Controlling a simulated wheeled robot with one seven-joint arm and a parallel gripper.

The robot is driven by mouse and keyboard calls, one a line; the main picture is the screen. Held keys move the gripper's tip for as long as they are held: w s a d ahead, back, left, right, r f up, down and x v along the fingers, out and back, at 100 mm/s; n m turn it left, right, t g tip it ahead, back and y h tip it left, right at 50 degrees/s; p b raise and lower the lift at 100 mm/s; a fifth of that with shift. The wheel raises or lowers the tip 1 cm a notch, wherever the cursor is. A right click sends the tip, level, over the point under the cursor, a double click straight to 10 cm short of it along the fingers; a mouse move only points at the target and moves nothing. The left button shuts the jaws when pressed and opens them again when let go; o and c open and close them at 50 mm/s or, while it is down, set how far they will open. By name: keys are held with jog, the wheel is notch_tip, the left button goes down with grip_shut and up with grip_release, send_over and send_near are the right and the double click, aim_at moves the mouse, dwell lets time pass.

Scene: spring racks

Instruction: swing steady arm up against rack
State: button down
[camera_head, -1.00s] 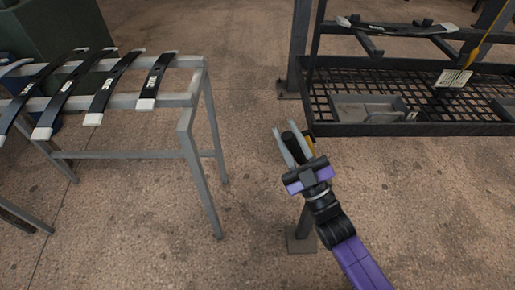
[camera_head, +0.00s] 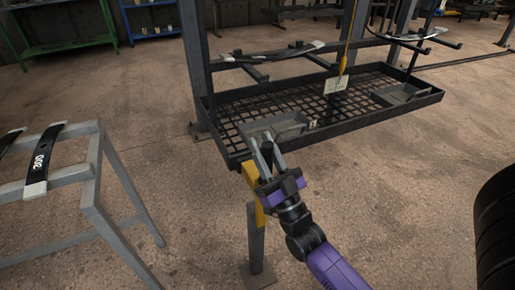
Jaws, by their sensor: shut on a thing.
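My gripper (camera_head: 265,153) is in the middle of the head view, in front of the near edge of the black rack (camera_head: 340,128). Its two grey fingers are closed around a dark grip between them, which I take to be the end of the steady arm (camera_head: 267,151). Most of the steady arm is hidden by my gripper. A yellow piece (camera_head: 251,187) shows just left of my gripper, at the top of a grey post (camera_head: 256,237). Whether the grip touches the rack cannot be told.
A grey stand (camera_head: 92,190) with a numbered dark leaf spring (camera_head: 42,160) is at the left. A black tyre (camera_head: 497,230) stands at the right edge. A yellow hanging cable with a tag (camera_head: 336,84) is over the rack.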

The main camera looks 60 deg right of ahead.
jog(key=shift+s+d+f, duration=0.15)
jog(key=shift+s+d, duration=0.05)
jog(key=shift+d, duration=0.15)
jog(key=c, duration=1.4)
grip_release()
jog(key=shift+c, duration=0.2)
jog(key=shift+o, duration=1.4)
jog(key=shift+a, duration=0.1)
jog(key=v, duration=0.7)
jog(key=shift+s+f, duration=0.25)
jog(key=shift+f, duration=0.05)
